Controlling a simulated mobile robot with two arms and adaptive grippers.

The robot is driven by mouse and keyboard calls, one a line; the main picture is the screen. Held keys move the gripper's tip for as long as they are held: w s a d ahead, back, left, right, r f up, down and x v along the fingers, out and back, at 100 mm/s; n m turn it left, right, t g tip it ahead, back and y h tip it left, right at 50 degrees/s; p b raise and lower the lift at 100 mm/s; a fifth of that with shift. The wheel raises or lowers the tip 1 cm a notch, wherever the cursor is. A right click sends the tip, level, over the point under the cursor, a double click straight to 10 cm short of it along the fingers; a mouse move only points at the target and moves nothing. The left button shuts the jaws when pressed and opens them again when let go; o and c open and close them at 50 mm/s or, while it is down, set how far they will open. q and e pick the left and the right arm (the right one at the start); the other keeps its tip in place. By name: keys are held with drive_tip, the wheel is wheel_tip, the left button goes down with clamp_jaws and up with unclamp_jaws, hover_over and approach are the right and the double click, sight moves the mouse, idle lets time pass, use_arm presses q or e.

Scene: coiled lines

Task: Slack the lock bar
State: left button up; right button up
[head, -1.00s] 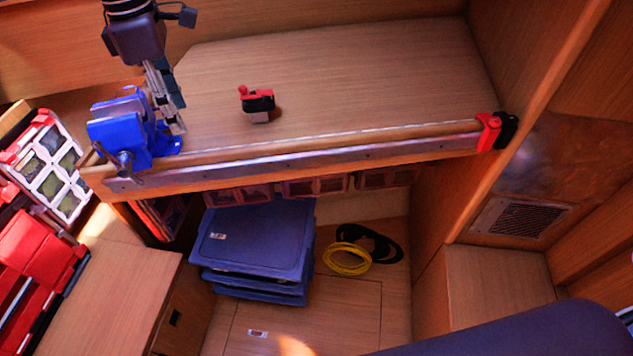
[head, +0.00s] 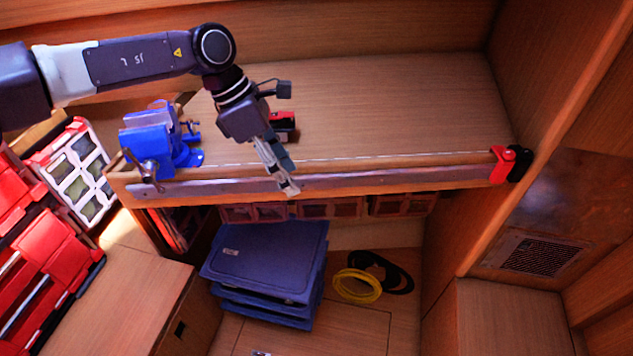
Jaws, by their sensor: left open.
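A blue bench vise (head: 150,143) stands at the left end of the wooden workbench (head: 400,100). A dark metal handle bar (head: 147,172) shows at its front, and a small dark part sticks out on its right side. I cannot tell which of these is the lock bar. My left gripper (head: 290,190) points down, open and empty, over the bench's front edge, well right of the vise and apart from it. My right gripper is not in view.
A small red and black tool (head: 282,120) lies on the bench, partly hidden behind my left gripper. A red clamp (head: 503,164) sits at the bench's right end. Blue stacked cases (head: 262,255) and a yellow coil (head: 357,288) are below. The bench's right half is clear.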

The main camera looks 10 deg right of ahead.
use_arm(q)
drive_tip(key=s+d+f+h, duration=0.1)
drive_tip(key=s+d+h, duration=0.1)
drive_tip(key=d, duration=0.3)
drive_tip(key=shift+s+d+g, duration=0.3)
drive_tip(key=shift+f, duration=0.1)
